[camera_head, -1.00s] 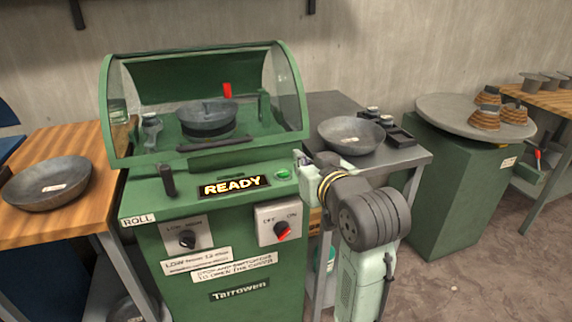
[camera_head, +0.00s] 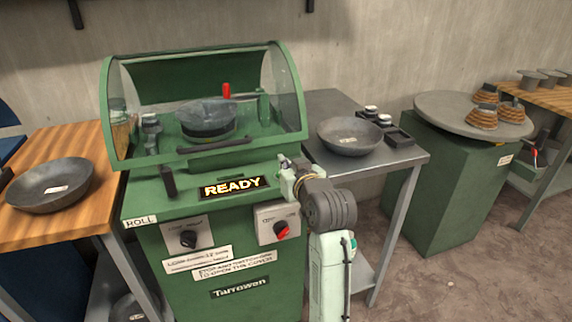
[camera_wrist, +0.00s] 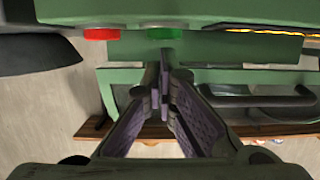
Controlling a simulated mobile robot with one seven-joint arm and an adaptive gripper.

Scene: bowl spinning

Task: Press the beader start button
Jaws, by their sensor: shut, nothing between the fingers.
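The green beader (camera_head: 215,210) stands at centre left with its clear cover down and its display (camera_head: 234,187) lit with READY. A grey bowl (camera_head: 206,118) sits under the cover. In the wrist view a green button (camera_wrist: 160,33) is on the panel edge, with a red button (camera_wrist: 101,34) to its left. In the head view my arm hides the green button. My gripper (camera_head: 288,164) is over the right end of the front panel. In the wrist view its fingers (camera_wrist: 163,75) are shut and empty, pointing close to the green button; I cannot tell whether they touch.
The cover handle (camera_wrist: 255,96) lies to the right of my fingers in the wrist view. A red switch knob (camera_head: 281,228) is below my gripper. A bowl (camera_head: 350,136) stands on the right-hand table, another (camera_head: 51,184) on the left wooden table. A round turntable (camera_head: 440,106) is at right.

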